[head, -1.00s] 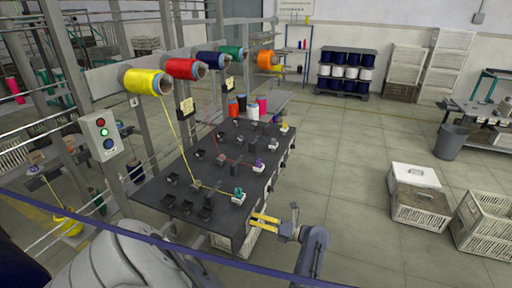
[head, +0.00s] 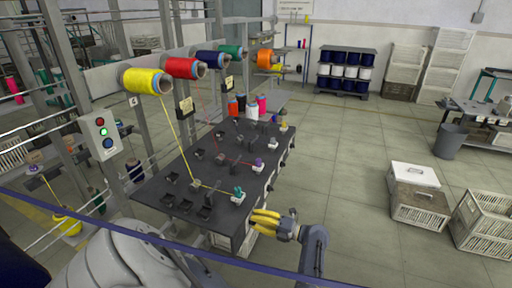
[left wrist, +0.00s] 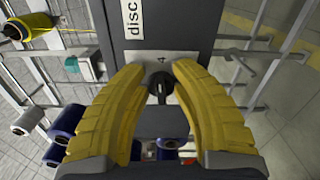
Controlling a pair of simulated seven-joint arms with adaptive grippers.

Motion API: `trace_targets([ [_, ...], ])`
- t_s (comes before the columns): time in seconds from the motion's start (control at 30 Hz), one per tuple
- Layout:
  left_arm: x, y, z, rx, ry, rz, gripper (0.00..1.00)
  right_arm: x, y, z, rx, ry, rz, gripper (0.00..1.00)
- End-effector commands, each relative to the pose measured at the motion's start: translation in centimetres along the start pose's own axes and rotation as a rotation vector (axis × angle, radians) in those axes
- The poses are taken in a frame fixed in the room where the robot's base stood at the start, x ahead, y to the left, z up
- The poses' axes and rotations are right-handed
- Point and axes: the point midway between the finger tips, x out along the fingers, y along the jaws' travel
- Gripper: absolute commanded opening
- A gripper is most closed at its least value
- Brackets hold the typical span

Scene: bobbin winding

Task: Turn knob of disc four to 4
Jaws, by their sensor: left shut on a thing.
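My left gripper (head: 264,222) is at the near end of the dark winding table, against its front side. In the left wrist view, its two yellow fingers (left wrist: 159,72) stand on either side of a small black knob (left wrist: 158,87) and are shut on it. The knob's exact setting cannot be told. My right gripper is not in view.
The winding table (head: 215,170) carries several bobbins and thread guides. A yellow spool (head: 143,81) hangs over it with its thread running down. A control box (head: 102,134) stands left. White crates (head: 420,205) are at right; the floor between is clear.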

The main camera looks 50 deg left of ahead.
Motion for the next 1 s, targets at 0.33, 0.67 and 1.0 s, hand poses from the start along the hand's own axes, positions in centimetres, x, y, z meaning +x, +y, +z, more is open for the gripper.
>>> trace_targets([
  [0.33, 0.10, 0.11, 0.12, 0.002, -0.001, 0.002, 0.00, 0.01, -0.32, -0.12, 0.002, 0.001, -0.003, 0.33],
  [0.67, 0.05, 0.06, 0.06, 0.002, -0.001, 0.001, 0.45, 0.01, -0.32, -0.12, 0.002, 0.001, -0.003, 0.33],
  [1.0, 0.08, 0.18, 0.05, -0.088, -0.001, 0.003, 0.45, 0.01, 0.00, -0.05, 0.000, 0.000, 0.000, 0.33],
])
